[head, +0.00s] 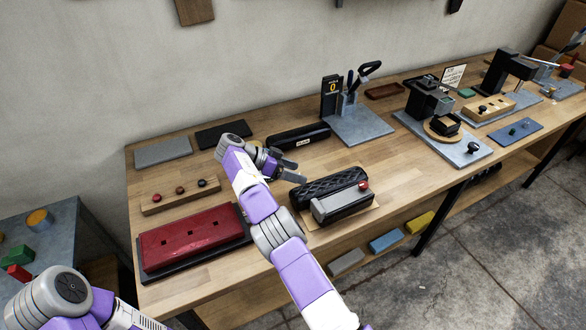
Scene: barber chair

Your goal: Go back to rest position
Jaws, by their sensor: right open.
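My right gripper (287,171) is at the end of the purple and white arm reaching over the wooden workbench. Its fingers are apart with nothing visible between them. It hangs above the table, left of the black quilted cushion (330,184) and in front of the long black case (298,136). Of my left arm, only purple and grey links show at the bottom left; its gripper is out of the picture.
A red padded block (190,239) on a dark base lies left of my right arm. A grey device with a red knob (342,203) sits beside the cushion. A wooden strip with knobs (181,195) lies further left. The workbench (398,171) has bare wood at right.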

